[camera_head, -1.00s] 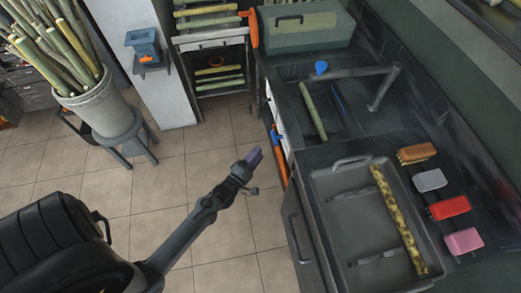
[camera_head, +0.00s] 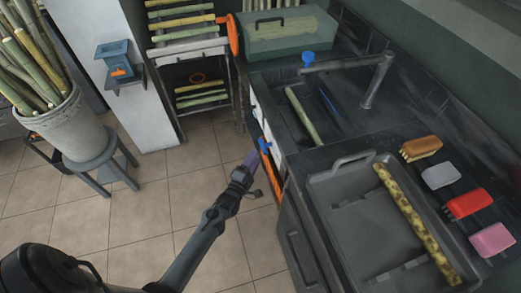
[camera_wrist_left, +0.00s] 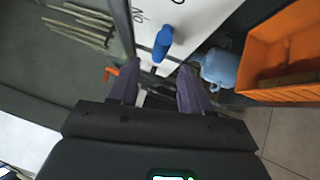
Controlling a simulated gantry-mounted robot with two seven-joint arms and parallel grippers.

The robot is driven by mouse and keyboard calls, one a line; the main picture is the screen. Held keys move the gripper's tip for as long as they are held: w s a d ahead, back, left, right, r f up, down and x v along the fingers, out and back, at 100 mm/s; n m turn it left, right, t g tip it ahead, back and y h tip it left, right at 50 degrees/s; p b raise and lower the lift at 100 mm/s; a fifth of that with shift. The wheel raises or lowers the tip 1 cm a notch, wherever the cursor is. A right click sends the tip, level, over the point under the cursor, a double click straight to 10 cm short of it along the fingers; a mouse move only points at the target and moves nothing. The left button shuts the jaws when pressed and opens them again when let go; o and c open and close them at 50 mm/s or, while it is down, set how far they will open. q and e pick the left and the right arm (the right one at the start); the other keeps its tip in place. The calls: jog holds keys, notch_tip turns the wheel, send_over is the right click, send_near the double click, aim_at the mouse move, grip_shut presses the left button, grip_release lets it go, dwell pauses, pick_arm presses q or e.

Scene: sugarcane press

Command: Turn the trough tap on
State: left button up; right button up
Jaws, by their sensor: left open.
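My left gripper (camera_head: 250,160), with purple fingers, is in front of the counter, lower left of the trough and apart from the knob. In the wrist view the left gripper (camera_wrist_left: 158,88) is open, with nothing held. A blue handle (camera_wrist_left: 162,43) on a white panel shows just beyond its fingertips. I cannot tell whether this is the trough's tap. My right gripper is not in view.
A green cane piece (camera_head: 303,116) lies in the trough. A grey tray (camera_head: 352,230) holds a mottled yellow cane (camera_head: 415,220). Several brushes and sponges, one red (camera_head: 469,203), lie to its right. A green toolbox (camera_head: 285,35) stands behind.

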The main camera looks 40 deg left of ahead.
aim_at(267, 145)
pick_arm(q)
jog(key=b+x, duration=0.1)
jog(key=x, duration=0.5)
jog(key=shift+b, duration=0.3)
grip_shut()
